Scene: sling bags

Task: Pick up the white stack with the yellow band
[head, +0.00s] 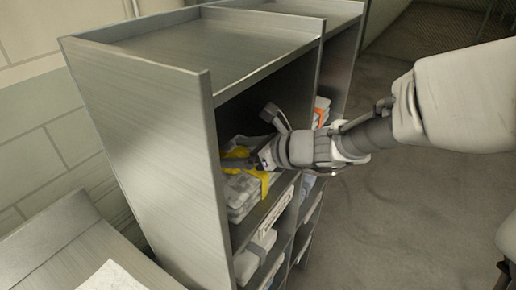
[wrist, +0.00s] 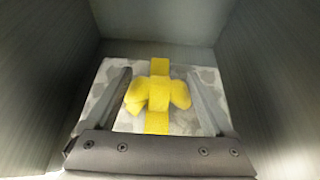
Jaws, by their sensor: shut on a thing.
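The white stack with the yellow band (head: 240,190) sits in an upper compartment of the metal shelf unit. In the wrist view the stack (wrist: 205,85) looks white and grey mottled, with a yellow band and bow across its middle. My gripper (head: 254,162) reaches into the compartment from the right. In the wrist view my gripper's (wrist: 160,75) fingers lie on either side of the yellow bow, shut on the banded stack. The fingertips' exact contact is hard to see. The stack appears to be at shelf level; I cannot tell whether it is lifted.
The metal shelf unit (head: 150,130) has compartment walls close on both sides of my gripper. Other white packs (head: 255,258) lie in the compartment below. An orange-banded item (head: 321,110) sits in the neighbouring compartment. Open floor (head: 410,210) lies to the right.

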